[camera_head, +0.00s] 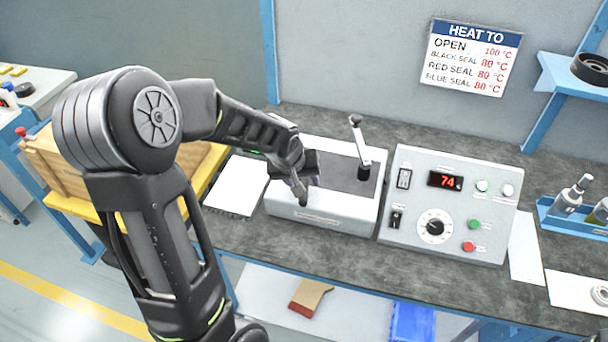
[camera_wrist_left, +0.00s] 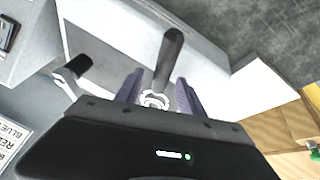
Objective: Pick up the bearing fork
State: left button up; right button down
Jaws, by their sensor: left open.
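The bearing fork (camera_wrist_left: 170,52) shows in the left wrist view as a dark rounded handle. It reaches over the edge of a white box-shaped heater (camera_head: 322,209). A small pale ring (camera_wrist_left: 155,99) shows near the handle's lower end; I cannot tell how the two are joined. My left gripper (camera_wrist_left: 158,88) is open, with one finger on each side of the handle in that view; contact is not clear. In the head view my left gripper (camera_head: 305,180) is over the left part of the heater and hides much of the fork. My right gripper is not in view.
A lever with a black base (camera_head: 362,172) stands on the heater's right side, close to my gripper. A control panel (camera_head: 455,230) reading 74 is to the right. A white sheet (camera_head: 236,186) lies left of the heater. A blue tray (camera_head: 565,222) with bottles is far right.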

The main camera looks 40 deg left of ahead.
pick_arm(q)
jog(key=shift+c, duration=0.6)
grip_shut()
jog(key=shift+r, duration=0.1)
dwell(0.4)
